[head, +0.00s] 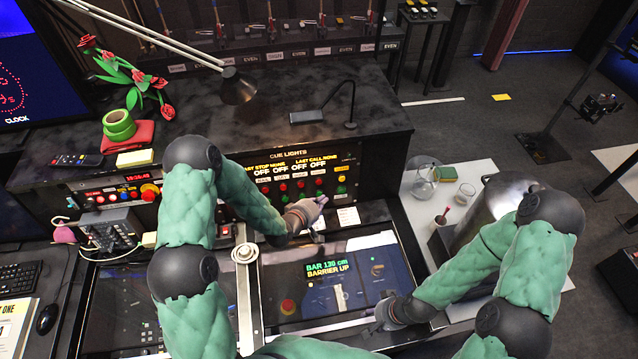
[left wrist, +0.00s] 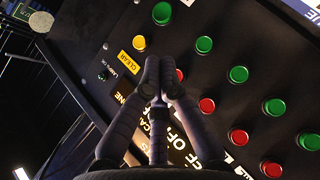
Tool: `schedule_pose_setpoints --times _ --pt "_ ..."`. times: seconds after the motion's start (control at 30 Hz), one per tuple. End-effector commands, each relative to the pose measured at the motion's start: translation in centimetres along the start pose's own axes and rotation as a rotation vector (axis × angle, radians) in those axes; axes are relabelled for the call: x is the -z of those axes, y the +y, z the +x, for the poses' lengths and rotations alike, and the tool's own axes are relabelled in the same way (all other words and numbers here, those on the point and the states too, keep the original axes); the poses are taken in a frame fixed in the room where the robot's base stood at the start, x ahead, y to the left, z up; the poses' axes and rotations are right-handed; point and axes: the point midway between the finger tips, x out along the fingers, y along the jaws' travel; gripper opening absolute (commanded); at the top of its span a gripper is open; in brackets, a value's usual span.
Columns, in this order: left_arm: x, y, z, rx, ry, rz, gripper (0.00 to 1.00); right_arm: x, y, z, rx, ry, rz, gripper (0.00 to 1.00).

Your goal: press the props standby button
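The cue lights panel (head: 300,160) stands behind the console. It has a row of red buttons above a row of green ones, under displays reading OFF. The column labels are too small to read surely, so I cannot tell which button is props standby. In the left wrist view, red buttons (left wrist: 207,105) and green buttons (left wrist: 204,44) show close up. My left gripper (head: 318,202) is in front of the panel's lower part. Its fingers are together and empty in the left wrist view (left wrist: 152,72), overlapping a red button's edge; contact is unclear. My right gripper (head: 384,314) is low at the console's front right.
A yellow button (left wrist: 139,42) with a CLEAR label sits near my left fingers. A screen (head: 340,275) reads BAR 130 cm, BARRIER UP. A desk lamp (head: 237,86) stands on the shelf above. A flask (head: 424,182) and a steel pot (head: 490,205) stand right.

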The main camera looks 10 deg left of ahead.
Motion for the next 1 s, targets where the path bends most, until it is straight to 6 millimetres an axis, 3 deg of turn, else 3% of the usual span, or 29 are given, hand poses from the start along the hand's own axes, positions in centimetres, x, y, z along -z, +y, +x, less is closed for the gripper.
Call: schedule_pose_setpoints --times 0.4,1.0 --pt "3.0 -0.1 3.0 0.000 0.001 0.001 0.00 0.1 0.5 1.5 0.000 0.000 0.000 0.40" --pt "3.4 0.0 3.3 0.001 0.000 0.001 0.00 0.1 0.6 1.6 0.000 0.000 0.000 0.40"
